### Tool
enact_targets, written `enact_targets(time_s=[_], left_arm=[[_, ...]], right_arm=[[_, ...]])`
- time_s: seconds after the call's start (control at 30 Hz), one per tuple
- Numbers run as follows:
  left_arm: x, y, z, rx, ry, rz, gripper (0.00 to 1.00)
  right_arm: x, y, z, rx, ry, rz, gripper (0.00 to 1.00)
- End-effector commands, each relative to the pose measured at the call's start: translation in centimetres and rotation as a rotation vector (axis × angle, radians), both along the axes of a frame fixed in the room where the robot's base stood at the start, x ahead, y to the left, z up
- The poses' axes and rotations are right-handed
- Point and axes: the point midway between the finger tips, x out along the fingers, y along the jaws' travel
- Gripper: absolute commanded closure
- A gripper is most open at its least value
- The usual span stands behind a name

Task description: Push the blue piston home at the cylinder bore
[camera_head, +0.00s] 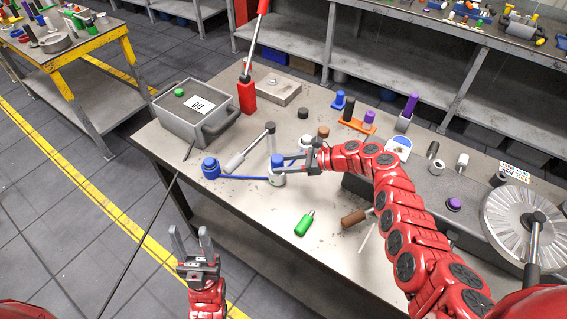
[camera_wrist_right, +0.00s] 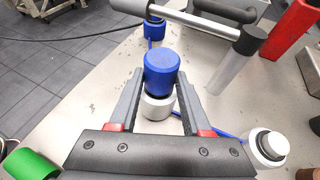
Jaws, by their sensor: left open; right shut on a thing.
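The blue piston (camera_head: 278,160) stands upright at the mouth of a short white-grey cylinder (camera_head: 277,179) on the bench. In the right wrist view the blue piston (camera_wrist_right: 162,70) rises well above the rim of the cylinder (camera_wrist_right: 157,106). My right gripper (camera_head: 282,163) reaches in from the right and is shut on the piston, with one finger on each side. How deep the piston sits in the bore is hidden. My left gripper (camera_head: 191,236) is open and empty, in front of the bench and away from the piston.
A mallet-like tool (camera_head: 247,150) and a blue round part (camera_head: 210,167) with a blue strip lie left of the cylinder.

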Motion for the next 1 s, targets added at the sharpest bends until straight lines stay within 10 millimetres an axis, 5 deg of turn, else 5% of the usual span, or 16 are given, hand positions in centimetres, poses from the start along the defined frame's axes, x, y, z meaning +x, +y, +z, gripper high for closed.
enact_targets(time_s=[0.33, 0.37, 0.53, 1.0], left_arm=[[0.0, 0.0, -0.8, 0.000, 0.000, 0.000, 0.50], [0.0, 0.0, -0.7, 0.000, 0.000, 0.000, 0.50], [0.0, 0.0, -0.7, 0.000, 0.000, 0.000, 0.50], [0.0, 0.0, -0.5, 0.000, 0.000, 0.000, 0.50]], right_arm=[[0.0, 0.0, -0.9, 0.002, 0.000, 0.000, 1.00], [0.0, 0.0, -0.9, 0.002, 0.000, 0.000, 0.50], [0.0, 0.0, -0.8, 0.001, -0.001, -0.001, 0.19], [-0.2, -1.5, -0.2, 0.001, -0.004, -0.005, 0.17]])
